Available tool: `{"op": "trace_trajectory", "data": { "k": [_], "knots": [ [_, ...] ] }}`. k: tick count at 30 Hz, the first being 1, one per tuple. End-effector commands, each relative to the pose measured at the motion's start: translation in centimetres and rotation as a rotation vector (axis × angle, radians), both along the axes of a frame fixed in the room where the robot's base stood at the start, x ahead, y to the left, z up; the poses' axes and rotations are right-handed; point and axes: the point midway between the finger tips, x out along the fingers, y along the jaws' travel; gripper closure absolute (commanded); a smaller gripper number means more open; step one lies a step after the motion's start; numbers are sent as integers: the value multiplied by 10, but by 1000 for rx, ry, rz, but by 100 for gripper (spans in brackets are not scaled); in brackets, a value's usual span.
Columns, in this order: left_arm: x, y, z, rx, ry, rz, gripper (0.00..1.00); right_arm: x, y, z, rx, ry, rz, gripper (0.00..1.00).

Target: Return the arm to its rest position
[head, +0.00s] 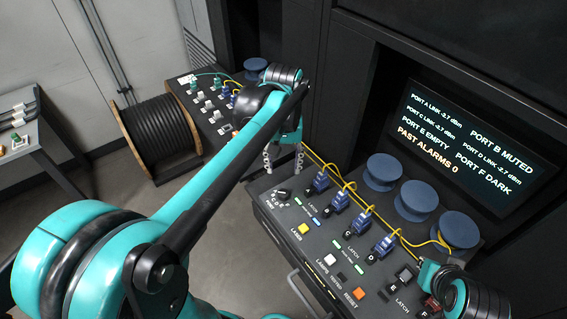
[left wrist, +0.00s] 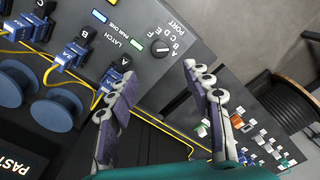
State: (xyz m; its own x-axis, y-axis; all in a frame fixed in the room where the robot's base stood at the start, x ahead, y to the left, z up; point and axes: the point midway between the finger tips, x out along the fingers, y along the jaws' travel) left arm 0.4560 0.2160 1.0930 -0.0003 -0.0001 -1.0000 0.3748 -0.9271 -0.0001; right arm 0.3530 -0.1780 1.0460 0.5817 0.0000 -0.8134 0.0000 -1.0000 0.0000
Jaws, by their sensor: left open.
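My left gripper (head: 283,158) is open and empty. It hangs at the end of my teal and black left arm, above the left end of the dark control console (head: 290,245). In the left wrist view its two grey fingers (left wrist: 160,80) stand apart with nothing between them. The port selector knob (head: 283,195) is close to it in the head view and lies beyond the fingertips in the left wrist view (left wrist: 160,47). Part of my right wrist and gripper (head: 432,278) shows at the lower right, over the console's right end. Its fingers cannot be made out.
Blue connectors (head: 321,182) with yellow fibres sit in a row on the console, before blue spools (head: 383,172). A screen (head: 470,150) stands behind. A second panel (head: 212,110) and a cable drum (head: 158,135) are at the back left. The floor (head: 110,180) shows open space.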

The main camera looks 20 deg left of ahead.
Motion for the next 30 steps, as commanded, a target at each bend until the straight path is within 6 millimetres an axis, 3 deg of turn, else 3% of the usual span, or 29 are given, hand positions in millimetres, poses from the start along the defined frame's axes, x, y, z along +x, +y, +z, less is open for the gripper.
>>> {"op": "trace_trajectory", "data": {
  "k": [17, 23, 30],
  "knots": [
    [-2, -1, 1, 1, -8, -5, 50, 0, 0, 0, 0, 0, 0, 100],
    [-28, -10, -2, 14, -126, -80, 50, 0, 0, -1, 0, 0, 0, 100],
    [-73, -27, -21, 58, -382, -237, 50, 0, 0, -2, 0, 0, 0, 100]
  ]
}}
